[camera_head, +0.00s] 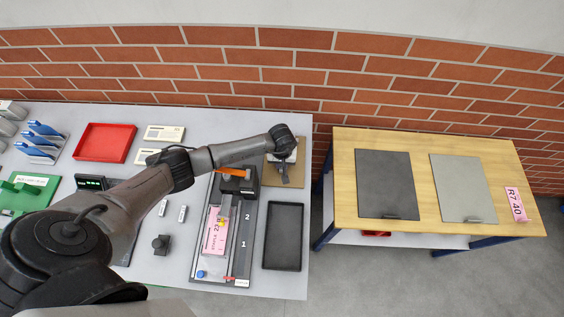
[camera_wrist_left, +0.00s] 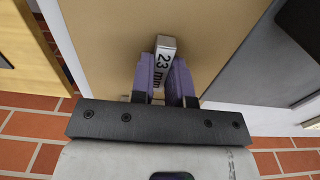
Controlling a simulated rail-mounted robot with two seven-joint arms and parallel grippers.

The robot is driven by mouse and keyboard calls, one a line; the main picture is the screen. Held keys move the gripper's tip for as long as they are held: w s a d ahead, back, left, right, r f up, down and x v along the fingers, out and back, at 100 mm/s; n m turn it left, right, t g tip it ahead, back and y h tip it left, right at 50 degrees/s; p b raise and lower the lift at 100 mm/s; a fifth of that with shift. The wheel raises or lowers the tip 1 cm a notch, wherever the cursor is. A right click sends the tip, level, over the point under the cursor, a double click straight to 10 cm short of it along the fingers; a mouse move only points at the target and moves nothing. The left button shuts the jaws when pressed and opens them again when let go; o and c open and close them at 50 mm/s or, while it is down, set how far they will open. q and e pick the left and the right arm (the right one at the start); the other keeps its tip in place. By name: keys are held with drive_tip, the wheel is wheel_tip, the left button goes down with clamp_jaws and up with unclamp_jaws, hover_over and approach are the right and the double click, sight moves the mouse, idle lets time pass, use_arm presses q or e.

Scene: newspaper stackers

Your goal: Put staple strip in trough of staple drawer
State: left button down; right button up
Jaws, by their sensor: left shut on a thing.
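My left gripper (camera_head: 286,180) is at the far end of my left arm, over a tan board at the table's right side. In the left wrist view its purple fingers (camera_wrist_left: 166,82) are shut on a silver staple strip (camera_wrist_left: 166,46) marked "23 mm". The strip sticks out past the fingertips, above the tan board (camera_wrist_left: 115,35). A long dark stapler unit (camera_head: 246,222) with a black and orange head lies left of the gripper, apart from it. A pink label starting "STAPLE 23" (camera_head: 213,238) lies along it. I cannot clearly make out the drawer's trough. My right gripper is not in view.
A black tray (camera_head: 283,262) lies right of the stapler unit. A red tray (camera_head: 106,125) and small blocks sit to the left. Beyond a gap, a wooden table (camera_head: 421,150) holds a dark panel and a grey panel. A brick wall stands behind.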

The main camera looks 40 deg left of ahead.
use_arm(q)
drive_tip(key=shift+f, duration=0.15)
drive_tip(key=c, duration=1.6)
unclamp_jaws()
drive_tip(key=o, duration=0.5)
